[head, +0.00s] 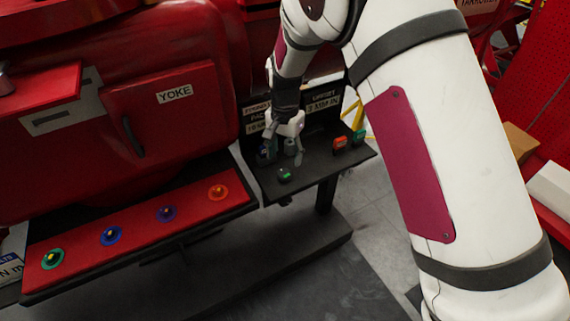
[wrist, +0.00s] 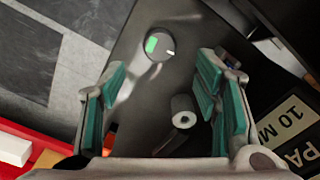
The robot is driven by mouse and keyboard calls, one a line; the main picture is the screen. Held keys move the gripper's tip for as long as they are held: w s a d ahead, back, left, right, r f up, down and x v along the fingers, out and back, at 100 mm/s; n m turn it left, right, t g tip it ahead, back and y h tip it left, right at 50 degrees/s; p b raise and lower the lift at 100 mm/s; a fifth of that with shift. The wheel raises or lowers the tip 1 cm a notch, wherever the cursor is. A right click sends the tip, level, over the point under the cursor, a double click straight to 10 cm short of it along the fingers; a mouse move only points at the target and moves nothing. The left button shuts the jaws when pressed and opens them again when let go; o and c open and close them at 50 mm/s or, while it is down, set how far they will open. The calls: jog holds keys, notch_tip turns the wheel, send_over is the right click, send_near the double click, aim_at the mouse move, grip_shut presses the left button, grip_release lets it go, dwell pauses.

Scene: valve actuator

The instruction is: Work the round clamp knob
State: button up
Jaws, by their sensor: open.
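A round grey knob with a green patch (head: 285,175) sits on the dark shelf (head: 325,172). In the wrist view the same knob (wrist: 159,44) shows a green patch and a white mark on its top, beyond my fingertips. My gripper (head: 283,154) is above the shelf, pointing down, behind the knob in the head view.
A pale cylinder (wrist: 183,108) stands on the shelf near the right finger. Orange (head: 340,143) and green (head: 359,137) blocks sit toward the shelf's right end. Label plates stand behind. A red panel (head: 138,232) with several coloured knobs lies left.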

jog(key=shift+r, duration=2.65)
jog(key=s+d+r+n+y, duration=0.1)
jog(key=s+d+r+n, duration=0.1)
jog(key=s+d+r, duration=1.55)
jog(key=s+d+r+n+t+h, duration=0.1)
jog(key=s+d, duration=0.3)
jog(key=s, duration=0.7)
jog(key=s+d+r+n, duration=0.15)
jog(key=s+d, duration=0.25)
jog(key=s, duration=0.6)
notch_tip(320, 180, up, 17)
jog(key=t+p, duration=0.3)
jog(key=p, duration=1.3)
jog(key=shift+a, duration=0.35)
jog(key=shift+w, duration=0.1)
